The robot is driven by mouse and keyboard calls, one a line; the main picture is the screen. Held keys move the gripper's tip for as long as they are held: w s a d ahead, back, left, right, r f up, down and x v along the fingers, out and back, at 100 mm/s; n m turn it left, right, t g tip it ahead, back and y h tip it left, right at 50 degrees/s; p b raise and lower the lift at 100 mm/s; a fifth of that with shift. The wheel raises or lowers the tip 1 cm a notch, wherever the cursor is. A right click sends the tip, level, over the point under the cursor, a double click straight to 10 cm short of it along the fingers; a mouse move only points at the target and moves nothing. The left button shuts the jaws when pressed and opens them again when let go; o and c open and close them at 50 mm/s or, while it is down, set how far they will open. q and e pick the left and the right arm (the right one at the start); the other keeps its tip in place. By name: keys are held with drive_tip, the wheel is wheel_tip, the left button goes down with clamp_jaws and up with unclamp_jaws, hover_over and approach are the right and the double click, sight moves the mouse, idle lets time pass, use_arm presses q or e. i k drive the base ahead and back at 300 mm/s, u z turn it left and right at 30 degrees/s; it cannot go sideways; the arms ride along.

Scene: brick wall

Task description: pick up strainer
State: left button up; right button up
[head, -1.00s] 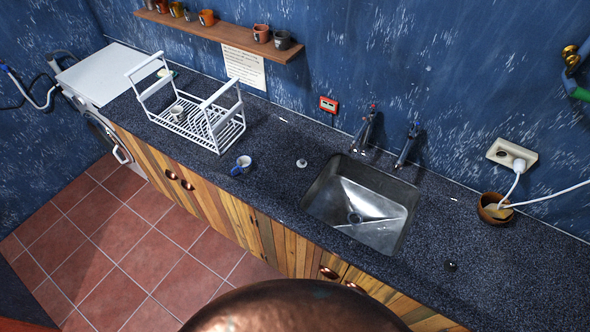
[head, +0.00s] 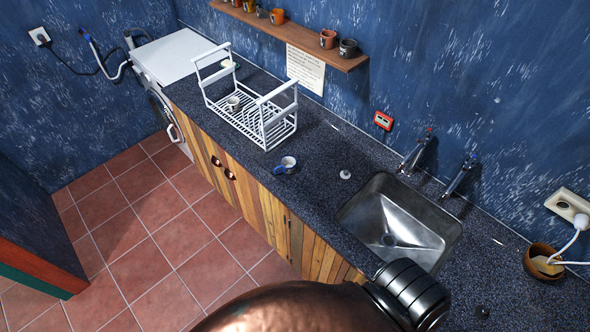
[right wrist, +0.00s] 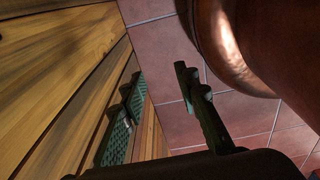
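No thing in view is clearly a strainer. A small pale round piece (head: 345,174) on the dark counter, left of the sink, may be it; it is too small to tell. A dark round piece (head: 482,312) lies on the counter to the right of the sink. The sink's drain (head: 388,240) shows at the bottom of the basin. My right gripper (right wrist: 158,85) is open and empty in the right wrist view, low beside the wooden cabinet front and above the floor tiles. My left gripper is not in view.
The metal sink (head: 360,196) is set in the counter (head: 330,150). Two taps (head: 415,152) rise behind the sink. Open tiled floor (head: 150,245) lies at left.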

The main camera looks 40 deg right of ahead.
sight(345, 175)
drive_tip(key=u, duration=0.2)
drive_tip(key=i, duration=1.6)
drive_tip(key=z, duration=2.4)
